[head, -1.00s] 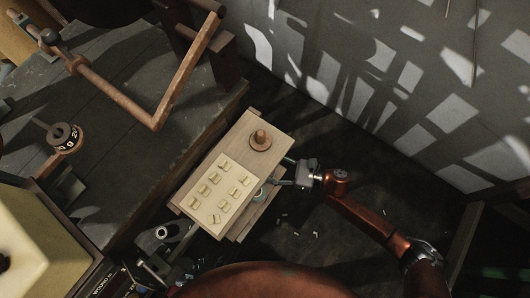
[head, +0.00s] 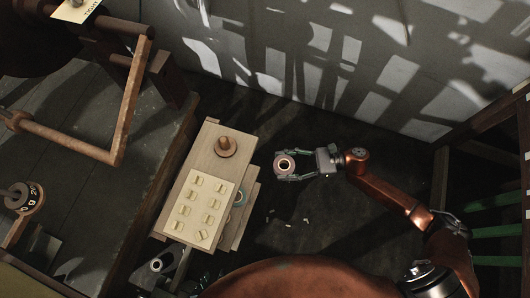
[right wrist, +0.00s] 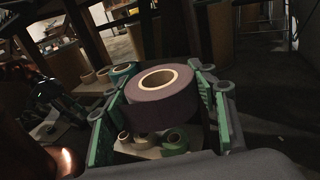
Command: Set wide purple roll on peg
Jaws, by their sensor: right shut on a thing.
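The wide purple roll (right wrist: 163,98), dull purple with a pale core, is between the green-padded fingers of my right gripper (right wrist: 166,106). In the head view the roll (head: 285,165) shows its round face and open core. My right gripper (head: 292,166) is shut on it, over dark floor to the right of the wooden stand and apart from it. The peg (head: 226,144) stands upright on a round wooden base at the far end of the stand top (head: 208,138). My left gripper (head: 160,264) appears low at the left, partly hidden; its jaw state is unclear.
In the right wrist view, several other rolls (right wrist: 174,139) are behind and below. A dark bench (head: 95,135) stands left.

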